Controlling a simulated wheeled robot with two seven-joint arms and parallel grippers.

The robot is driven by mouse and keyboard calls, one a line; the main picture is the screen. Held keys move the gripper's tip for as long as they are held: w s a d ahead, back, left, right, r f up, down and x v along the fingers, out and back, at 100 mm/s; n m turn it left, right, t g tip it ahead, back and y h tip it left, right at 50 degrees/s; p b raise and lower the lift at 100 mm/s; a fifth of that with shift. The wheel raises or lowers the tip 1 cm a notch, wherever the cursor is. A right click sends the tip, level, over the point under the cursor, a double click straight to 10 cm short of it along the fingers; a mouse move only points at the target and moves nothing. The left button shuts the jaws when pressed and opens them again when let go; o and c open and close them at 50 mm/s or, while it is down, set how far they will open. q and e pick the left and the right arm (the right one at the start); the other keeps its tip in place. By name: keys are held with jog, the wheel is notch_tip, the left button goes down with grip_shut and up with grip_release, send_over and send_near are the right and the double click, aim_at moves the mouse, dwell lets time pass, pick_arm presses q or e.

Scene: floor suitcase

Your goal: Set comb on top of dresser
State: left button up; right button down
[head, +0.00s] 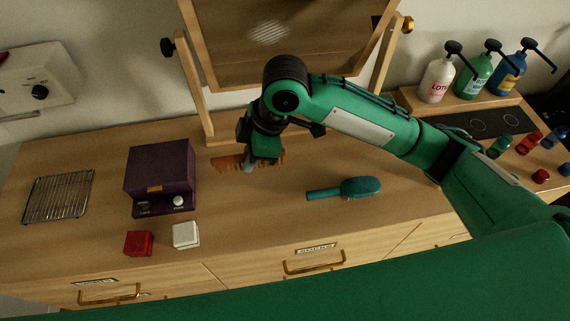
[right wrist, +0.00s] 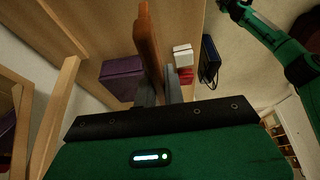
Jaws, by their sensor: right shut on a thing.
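The orange-brown comb (head: 228,163) is in my right gripper (head: 252,163), just over the wooden dresser top (head: 250,215), in front of the mirror stand. I cannot tell whether the comb touches the surface. In the right wrist view my right gripper (right wrist: 158,92) is shut on the comb (right wrist: 148,40), which stands out lengthwise between the two grey fingers. In the head view the gripper covers part of the comb. My left arm shows at the upper right of the right wrist view, with its gripper (right wrist: 232,8) small and dark at the top edge.
A purple box (head: 160,180), red box (head: 138,243), white box (head: 186,235) and wire rack (head: 59,196) stand left. A teal brush (head: 345,189) lies right. A mirror (head: 285,40) stands behind; pump bottles (head: 437,80) stand back right. The front middle is clear.

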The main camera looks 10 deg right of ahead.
aim_at(257, 168)
notch_tip(257, 168, down, 6)
jog(key=shift+s+d+f+p, duration=0.1)
jog(key=shift+s+f+p, duration=0.1)
jog(key=shift+p, duration=0.35)
notch_tip(257, 168, down, 9)
jog(key=shift+w+r+p, duration=0.1)
jog(key=shift+p, duration=0.6)
notch_tip(257, 168, down, 4)
jog(key=shift+p, duration=0.45)
pick_arm(q)
jog(key=s+r, duration=0.2)
jog(key=r, duration=0.1)
jog(key=shift+r, duration=0.2)
pick_arm(e)
jog(key=shift+f, duration=0.2)
jog(key=c, duration=1.5)
grip_release()
jog(key=shift+r, duration=0.1)
pick_arm(q)
notch_tip(257, 168, down, 2)
jog(key=shift+w+f+b, duration=0.1)
jog(key=shift+b, duration=1.05)
pick_arm(e)
jog(key=v, duration=1.2)
